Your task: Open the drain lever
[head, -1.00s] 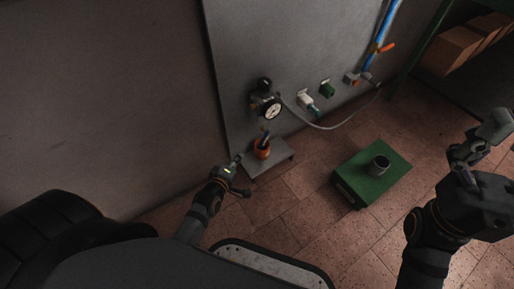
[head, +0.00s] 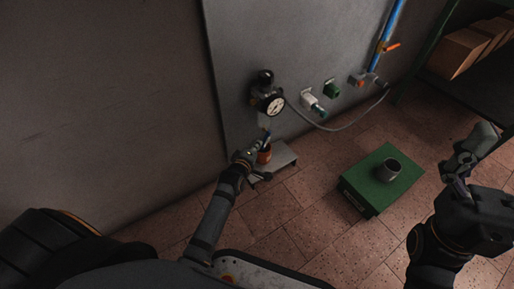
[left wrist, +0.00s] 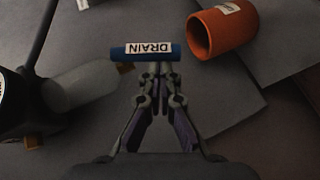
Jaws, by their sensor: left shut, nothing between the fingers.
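The drain lever (left wrist: 146,50) is a blue bar labelled DRAIN, lying crosswise in the left wrist view. A small brass piece shows at its left end. In the head view it is a small blue spot (head: 267,136) below the gauge, partly hidden. My left gripper (left wrist: 157,68) is shut and empty, its fingertips at the near edge of the lever's right half; whether they touch it I cannot tell. The left gripper also shows in the head view (head: 258,148), beside the orange cup. My right gripper (head: 470,160) is at the right, away from the lever.
The orange cup (left wrist: 222,32) is right of the lever, also seen in the head view (head: 265,156). The gauge (head: 274,104) is above, on the grey panel (head: 300,45). A green box (head: 375,190) with a metal cup stands on the floor. A hose (head: 335,128) hangs from the panel.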

